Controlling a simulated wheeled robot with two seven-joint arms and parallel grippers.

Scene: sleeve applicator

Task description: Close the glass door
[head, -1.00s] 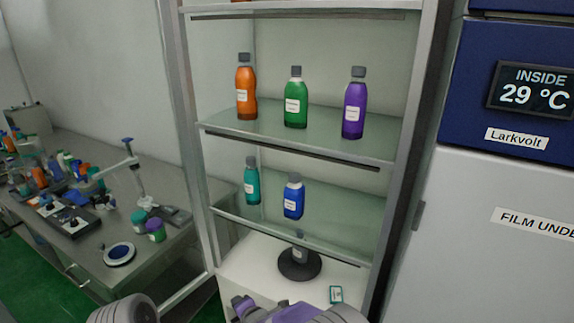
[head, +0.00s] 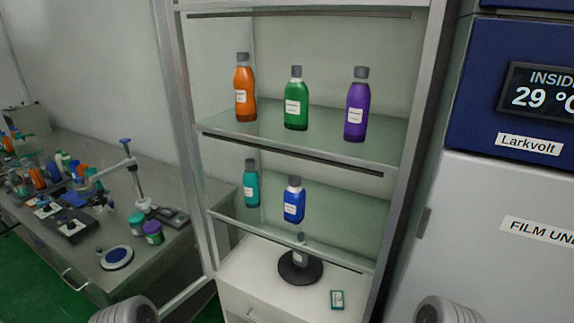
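The glass door (head: 187,293) appears swung open at the left of the cabinet. Its metal bottom rail runs from the cabinet's left post toward the lower left, and the bench shows through the clear pane. Its far edge and any handle cannot be made out. The cabinet (head: 415,130) has an open front with glass shelves. Neither gripper is in view; only grey ribbed parts of my arms show at the bottom left and bottom right edges.
Orange (head: 245,90), green (head: 296,103) and purple (head: 356,108) bottles stand on the upper shelf, teal (head: 251,188) and blue (head: 294,204) ones below. A cluttered bench (head: 75,255) stands left. A blue and white machine (head: 500,185) stands right of the cabinet.

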